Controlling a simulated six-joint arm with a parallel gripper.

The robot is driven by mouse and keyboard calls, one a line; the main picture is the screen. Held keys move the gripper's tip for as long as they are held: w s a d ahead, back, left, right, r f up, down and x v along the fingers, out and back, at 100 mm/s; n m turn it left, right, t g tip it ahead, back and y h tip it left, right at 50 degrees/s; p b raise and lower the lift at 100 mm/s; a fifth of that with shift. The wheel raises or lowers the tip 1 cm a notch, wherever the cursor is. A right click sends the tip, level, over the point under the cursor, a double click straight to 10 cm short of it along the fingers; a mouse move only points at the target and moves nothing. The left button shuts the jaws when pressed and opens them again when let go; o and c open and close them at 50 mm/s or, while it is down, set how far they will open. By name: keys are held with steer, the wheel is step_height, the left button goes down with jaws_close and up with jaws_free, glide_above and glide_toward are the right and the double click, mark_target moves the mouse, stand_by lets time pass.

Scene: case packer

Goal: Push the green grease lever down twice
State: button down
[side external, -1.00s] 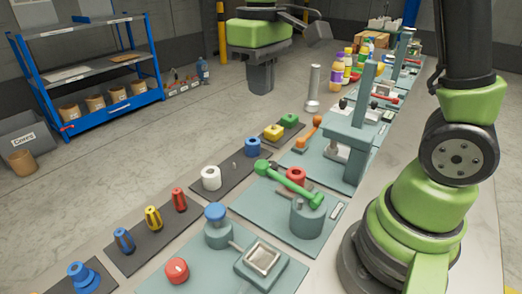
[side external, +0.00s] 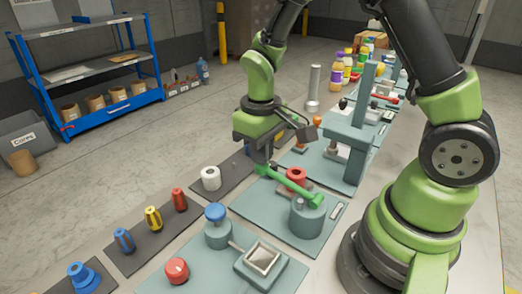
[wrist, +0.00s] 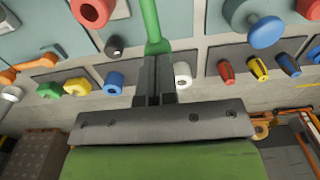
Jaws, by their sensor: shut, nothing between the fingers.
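The green grease lever (side external: 292,184) slopes from a grey cylindrical pump body (side external: 307,217) out to the left, its handle end raised. My gripper (side external: 264,166) is shut and empty, pointing down right at the lever's free end, and partly hides that end in the side view. In the wrist view the lever (wrist: 150,22) runs from the top edge to the closed fingertips (wrist: 155,60), with its knob just beyond them. I cannot tell whether the fingers touch it.
A red ring (side external: 296,176) sits close behind the lever. A white spool (side external: 211,178) and a blue-topped post (side external: 215,212) stand to the left and front. A tall press column (side external: 360,110) rises to the right of my gripper.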

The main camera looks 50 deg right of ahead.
mark_target(256, 171)
steer(key=shift+f, duration=0.1)
steer(key=f+g, duration=0.1)
steer(key=f, duration=0.1)
steer(key=w+f+g, duration=0.1)
steer(key=f+g, duration=0.1)
steer(key=shift+w+f, duration=0.1)
steer(key=shift+f, duration=0.55)
steer(key=shift+w+r, duration=0.1)
steer(key=w+v, duration=0.1)
steer(key=v, duration=1.3)
steer(key=shift+w, duration=0.15)
